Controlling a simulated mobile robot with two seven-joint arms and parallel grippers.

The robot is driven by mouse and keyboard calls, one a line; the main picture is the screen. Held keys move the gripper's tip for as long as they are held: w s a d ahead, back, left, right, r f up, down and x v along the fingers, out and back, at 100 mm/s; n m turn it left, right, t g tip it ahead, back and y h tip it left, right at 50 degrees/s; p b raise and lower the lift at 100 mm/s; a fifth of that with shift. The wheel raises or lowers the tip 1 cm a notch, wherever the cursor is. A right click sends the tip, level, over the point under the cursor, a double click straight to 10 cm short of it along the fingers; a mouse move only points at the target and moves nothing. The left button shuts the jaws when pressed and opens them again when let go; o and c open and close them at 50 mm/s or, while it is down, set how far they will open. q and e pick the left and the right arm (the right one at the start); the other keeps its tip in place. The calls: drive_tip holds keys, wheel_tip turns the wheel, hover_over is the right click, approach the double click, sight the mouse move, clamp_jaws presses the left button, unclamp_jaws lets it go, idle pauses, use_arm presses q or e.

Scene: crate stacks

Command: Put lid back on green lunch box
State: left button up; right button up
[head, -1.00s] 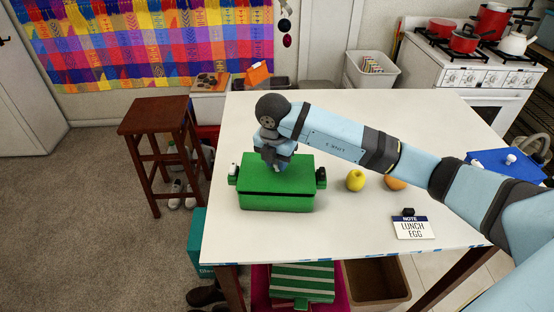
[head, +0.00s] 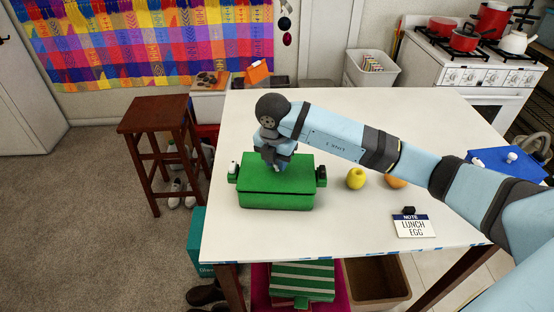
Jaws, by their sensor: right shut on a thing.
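The green lunch box (head: 276,201) stands on the white table, left of its middle. Its green lid (head: 300,172) lies level on top of the box, with only a thin dark line between lid and body at the front. My right gripper (head: 274,164) points down over the lid's middle and is shut on it. The part of the lid between the fingers is hidden by the gripper. Black and white clasps show at the box's left and right ends. My left gripper is not in view.
A blue box with a white knob (head: 507,166) is at the right. The back of the white table (head: 380,108) is clear.

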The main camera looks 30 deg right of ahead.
drive_tip(key=shift+f, duration=0.2)
idle(0.5)
drive_tip(key=o, duration=1.5)
drive_tip(key=shift+r, duration=0.1)
drive_tip(key=shift+r+p, duration=1.85)
drive_tip(key=shift+r, duration=1.6)
clamp_jaws()
